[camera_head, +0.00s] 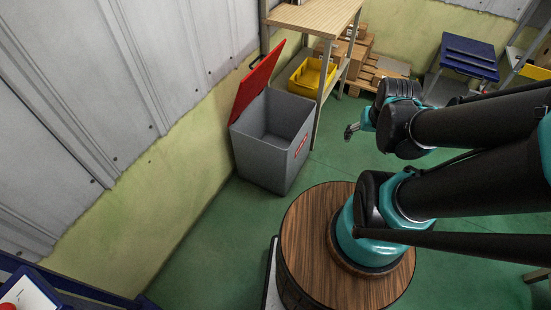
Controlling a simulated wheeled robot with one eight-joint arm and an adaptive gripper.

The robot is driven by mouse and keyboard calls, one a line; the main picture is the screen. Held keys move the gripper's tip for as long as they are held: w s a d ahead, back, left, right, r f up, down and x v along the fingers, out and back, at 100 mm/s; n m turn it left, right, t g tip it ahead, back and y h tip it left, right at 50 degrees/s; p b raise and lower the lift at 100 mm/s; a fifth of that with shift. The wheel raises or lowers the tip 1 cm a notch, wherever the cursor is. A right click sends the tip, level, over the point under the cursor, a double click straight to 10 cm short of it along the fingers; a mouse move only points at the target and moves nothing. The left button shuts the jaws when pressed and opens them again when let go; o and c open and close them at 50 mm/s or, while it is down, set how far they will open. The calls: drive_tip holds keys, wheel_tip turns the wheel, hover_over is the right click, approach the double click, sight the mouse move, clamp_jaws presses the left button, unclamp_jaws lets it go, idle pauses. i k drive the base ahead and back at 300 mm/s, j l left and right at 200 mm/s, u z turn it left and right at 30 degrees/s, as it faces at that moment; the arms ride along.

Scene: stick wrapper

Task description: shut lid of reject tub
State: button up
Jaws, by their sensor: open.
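The reject tub (262,155) is a grey open box with a small red label on its front. It stands on the green floor against the left wall. Its red lid (258,83) is raised and leans back toward the wall, leaving the tub's inside in view; it looks empty. My gripper (349,132) is to the right of the tub, apart from it and from the lid. It is small in view, open, with nothing seen in it.
A wooden-topped table (318,16) stands just behind the tub, with a yellow crate (311,78) beneath it. Cardboard boxes (357,50) and a blue table (469,54) are further back. Green floor is free between the tub and my arm.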

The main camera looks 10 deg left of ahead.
sight(253, 84)
drive_tip(key=i+j+u, duration=0.1)
drive_tip(key=i+u, duration=0.35)
drive_tip(key=i, duration=0.55)
